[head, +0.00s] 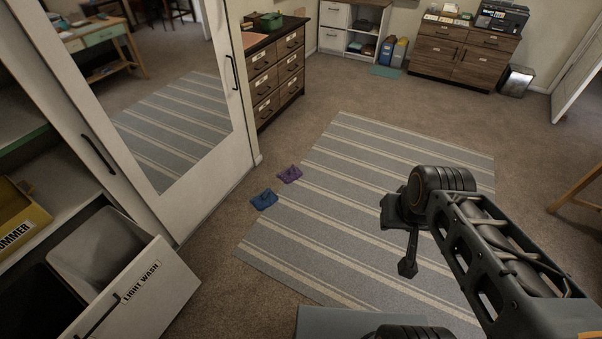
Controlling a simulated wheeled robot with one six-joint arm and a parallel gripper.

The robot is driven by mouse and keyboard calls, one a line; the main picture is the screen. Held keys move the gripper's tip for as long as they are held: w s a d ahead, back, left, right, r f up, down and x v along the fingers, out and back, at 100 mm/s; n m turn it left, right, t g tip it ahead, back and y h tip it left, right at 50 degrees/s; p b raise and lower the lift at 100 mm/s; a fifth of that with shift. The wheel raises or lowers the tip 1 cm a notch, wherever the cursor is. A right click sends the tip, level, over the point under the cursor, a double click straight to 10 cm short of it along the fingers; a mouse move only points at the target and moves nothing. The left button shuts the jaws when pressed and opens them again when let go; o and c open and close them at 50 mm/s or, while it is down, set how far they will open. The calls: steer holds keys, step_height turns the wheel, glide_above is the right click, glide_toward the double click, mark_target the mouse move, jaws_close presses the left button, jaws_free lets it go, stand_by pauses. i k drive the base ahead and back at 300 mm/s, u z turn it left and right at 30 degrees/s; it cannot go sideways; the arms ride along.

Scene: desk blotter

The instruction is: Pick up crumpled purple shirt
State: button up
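The crumpled purple shirt (290,174) lies in a small heap on the floor, at the left edge of the striped rug. A crumpled blue cloth (264,199) lies just below and left of it, with a small gap between them. My gripper (407,268) hangs above the rug, to the right of and nearer than the shirt, well apart from it. One finger shows below the wrist; whether the jaws are open or shut is unclear.
A striped rug (390,150) covers the middle floor. At left stand a mirrored sliding door (246,135) and a pulled-out bin labelled "LIGHT WASH" (165,295). A dresser (277,85) stands beyond the shirt. Cabinets (462,55) line the back wall.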

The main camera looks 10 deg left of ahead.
mark_target(292, 174)
steer(key=i, duration=3.95)
steer(key=u, duration=4.05)
